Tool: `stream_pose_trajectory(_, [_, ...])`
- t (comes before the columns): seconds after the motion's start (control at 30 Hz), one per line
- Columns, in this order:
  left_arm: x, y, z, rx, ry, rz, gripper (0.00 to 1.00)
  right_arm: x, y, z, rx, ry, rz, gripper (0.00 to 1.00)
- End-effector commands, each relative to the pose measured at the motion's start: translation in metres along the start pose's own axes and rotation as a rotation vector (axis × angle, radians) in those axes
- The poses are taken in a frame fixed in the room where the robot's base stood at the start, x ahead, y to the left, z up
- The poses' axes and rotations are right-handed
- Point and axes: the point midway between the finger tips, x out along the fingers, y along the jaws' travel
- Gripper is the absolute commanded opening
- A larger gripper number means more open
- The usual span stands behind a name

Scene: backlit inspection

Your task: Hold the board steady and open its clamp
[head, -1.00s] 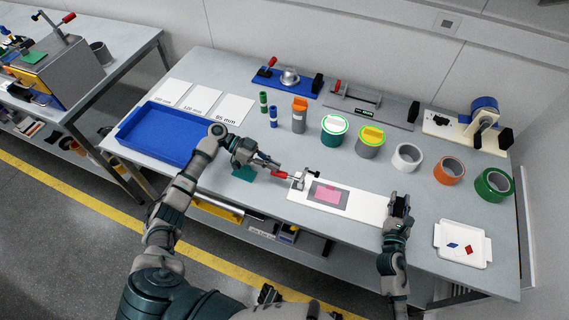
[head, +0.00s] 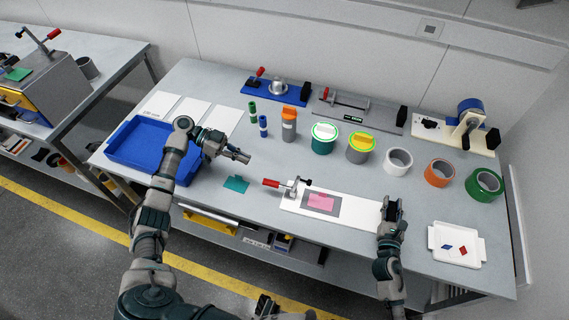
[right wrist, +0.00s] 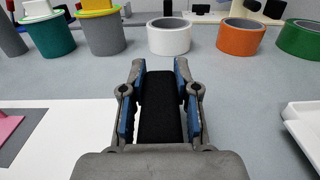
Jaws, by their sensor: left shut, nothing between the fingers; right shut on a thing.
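The white board (head: 357,211) lies on the table with a pink piece (head: 320,201) on a grey patch. Its clamp (head: 293,188) stands at the board's left end. The clamp's red handle (head: 272,183) points left and lies low. I cannot tell whether the clamp's black tip touches the board. My left gripper (head: 246,157) is shut and empty, above the table, up and left of the red handle and apart from it. My right gripper (head: 393,206) is shut on the black block at the board's right end; the block (right wrist: 160,108) shows between its fingers in the right wrist view.
A teal sheet (head: 236,184) lies left of the clamp. A blue tray (head: 112,152) stands far left. Jars (head: 323,138), tape rolls (head: 398,161) and fixtures (head: 275,92) line the back. A white tray (head: 437,250) with small red and blue pieces sits front right.

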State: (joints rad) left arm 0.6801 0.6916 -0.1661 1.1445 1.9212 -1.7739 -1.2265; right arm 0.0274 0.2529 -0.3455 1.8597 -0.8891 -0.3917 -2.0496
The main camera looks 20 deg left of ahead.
Motion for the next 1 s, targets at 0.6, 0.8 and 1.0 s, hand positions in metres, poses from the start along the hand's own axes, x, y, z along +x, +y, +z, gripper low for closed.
stream_pose_trajectory(0.6, [-0.025, 0.0, 0.002, 0.002, 0.001, 0.0, 0.0, -0.001, 0.0, -0.003, 0.001, 0.005, 0.001, 0.57])
stream_pose_trajectory(0.8, [-0.025, 0.0, 0.002, 0.002, 0.001, 0.0, 0.0, -0.001, 0.0, -0.001, 0.0, 0.002, 0.001, 0.59])
stream_pose_trajectory(1.0, [-0.025, 0.0, 0.002, 0.002, 0.001, 0.0, 0.0, -0.008, 0.0, -0.001, 0.001, 0.001, 0.001, 0.59])
